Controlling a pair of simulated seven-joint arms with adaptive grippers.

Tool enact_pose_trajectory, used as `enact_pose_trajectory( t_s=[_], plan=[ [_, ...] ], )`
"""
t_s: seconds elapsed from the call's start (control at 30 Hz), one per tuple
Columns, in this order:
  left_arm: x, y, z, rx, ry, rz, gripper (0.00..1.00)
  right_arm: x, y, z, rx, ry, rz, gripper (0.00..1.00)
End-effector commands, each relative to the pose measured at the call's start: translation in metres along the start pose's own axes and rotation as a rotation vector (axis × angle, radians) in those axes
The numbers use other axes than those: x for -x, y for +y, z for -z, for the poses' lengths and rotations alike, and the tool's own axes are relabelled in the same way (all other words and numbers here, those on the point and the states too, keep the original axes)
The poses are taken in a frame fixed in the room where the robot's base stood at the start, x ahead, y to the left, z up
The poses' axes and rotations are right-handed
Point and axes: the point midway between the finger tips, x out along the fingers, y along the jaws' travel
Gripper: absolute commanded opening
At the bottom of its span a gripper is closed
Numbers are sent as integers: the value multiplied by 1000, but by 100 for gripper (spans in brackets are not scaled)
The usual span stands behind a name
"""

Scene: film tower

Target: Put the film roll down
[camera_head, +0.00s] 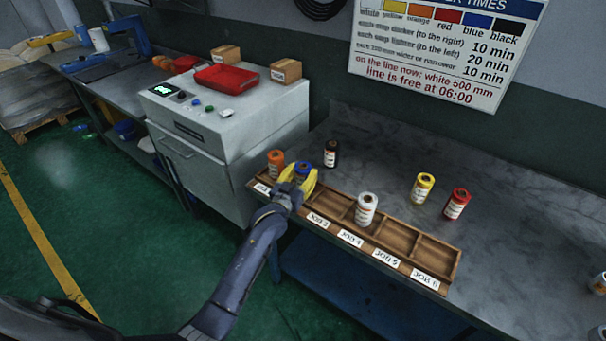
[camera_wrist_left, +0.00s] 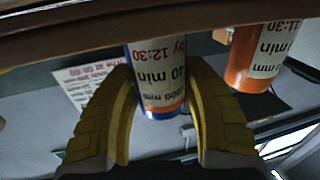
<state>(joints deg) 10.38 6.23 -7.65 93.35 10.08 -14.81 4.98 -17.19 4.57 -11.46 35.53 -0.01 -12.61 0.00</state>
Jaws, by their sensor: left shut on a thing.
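My left gripper (camera_head: 298,182) has yellow fingers and is shut on the blue film roll (camera_head: 303,168) at the second compartment from the left of the wooden rack (camera_head: 403,237). I cannot tell whether the roll touches the rack floor. In the left wrist view the fingers (camera_wrist_left: 163,120) flank the blue roll (camera_wrist_left: 160,75), whose label reads 10 min and 12:30. The orange roll (camera_head: 276,160) stands beside it in the leftmost compartment and also shows in the wrist view (camera_wrist_left: 262,60). The white roll (camera_head: 366,208) stands in a middle compartment. My right gripper is out of view.
On the grey bench (camera_head: 500,215) behind the rack stand a black roll (camera_head: 331,154), a yellow roll (camera_head: 423,188) and a red roll (camera_head: 456,204). A grey machine (camera_head: 222,115) with a red tray (camera_head: 226,77) is at left. The rack's right compartments look empty.

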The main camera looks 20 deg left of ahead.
Motion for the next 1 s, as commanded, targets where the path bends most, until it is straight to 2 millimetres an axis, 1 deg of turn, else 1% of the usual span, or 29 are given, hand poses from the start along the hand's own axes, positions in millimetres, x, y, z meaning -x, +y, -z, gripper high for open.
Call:
enact_pose_trajectory(
  t_s=[0.5,0.53,0.6,0.7,1.0],
  plan=[
    [0,0,-6,0,2,0,12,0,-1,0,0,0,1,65],
    [0,0,-7,0,1,0,50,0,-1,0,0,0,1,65],
    [0,0,-7,0,1,0,59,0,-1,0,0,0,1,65],
    [0,0,-7,0,1,0,70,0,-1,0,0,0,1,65],
    [0,0,-4,0,2,0,70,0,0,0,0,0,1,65]
  ],
)
